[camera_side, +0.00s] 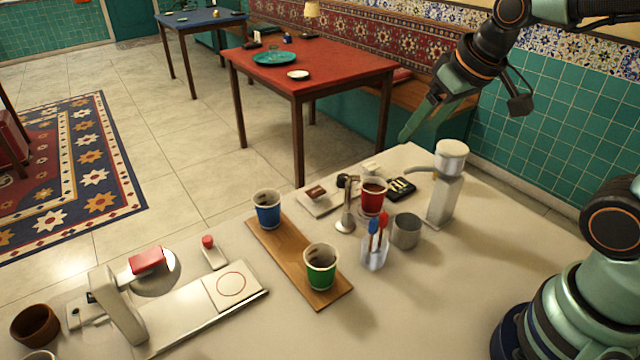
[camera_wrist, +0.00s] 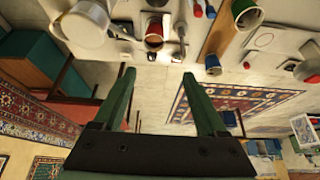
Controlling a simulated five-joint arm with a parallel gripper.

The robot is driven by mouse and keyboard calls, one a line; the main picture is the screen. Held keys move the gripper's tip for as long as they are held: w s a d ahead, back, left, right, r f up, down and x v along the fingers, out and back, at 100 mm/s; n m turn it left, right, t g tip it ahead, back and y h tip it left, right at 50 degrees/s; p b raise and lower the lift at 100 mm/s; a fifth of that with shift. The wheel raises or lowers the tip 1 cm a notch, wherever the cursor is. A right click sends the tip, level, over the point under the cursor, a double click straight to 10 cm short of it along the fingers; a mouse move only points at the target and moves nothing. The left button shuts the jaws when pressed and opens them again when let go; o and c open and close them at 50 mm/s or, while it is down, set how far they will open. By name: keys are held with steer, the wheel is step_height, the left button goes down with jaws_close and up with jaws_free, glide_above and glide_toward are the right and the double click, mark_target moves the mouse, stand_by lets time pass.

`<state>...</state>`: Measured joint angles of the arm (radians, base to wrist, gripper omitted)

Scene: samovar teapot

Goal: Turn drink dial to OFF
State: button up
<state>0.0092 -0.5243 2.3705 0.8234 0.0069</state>
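No part is plainly marked as the drink dial, and I cannot read any OFF label. Candidates in the side view are a small red knob (camera_side: 208,241) on a white plate and a black panel (camera_side: 400,188) with pale marks beside the red cup. A white machine (camera_side: 118,305) with a red block (camera_side: 147,260) stands at the lower left. My gripper (camera_side: 408,132) hangs above the counter's far edge, apart from everything on it. In the wrist view my gripper (camera_wrist: 158,75) has its two green fingers spread, with nothing between them.
A wooden board (camera_side: 290,252) carries a blue cup (camera_side: 267,209) and a green cup (camera_side: 320,266). A red cup (camera_side: 373,196), a metal cup (camera_side: 406,231), a clear holder (camera_side: 374,253) with stirrers and a tall white dispenser (camera_side: 442,195) stand nearby. The counter's front right is clear.

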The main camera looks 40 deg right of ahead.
steer(key=w+d+f, duration=0.1)
steer(key=w+f, duration=0.3)
steer(key=w, duration=0.5)
glide_toward(345, 176)
steer(key=shift+m+g, duration=0.4)
steer(key=x, duration=0.8)
steer(key=shift+w+a+f, duration=0.15)
steer(key=shift+w+a, duration=0.1)
steer(key=shift+w, duration=0.15)
jaws_close()
steer(key=shift+d+n, duration=0.1)
steer(key=shift+n, duration=1.2)
steer(key=shift+d, duration=0.1)
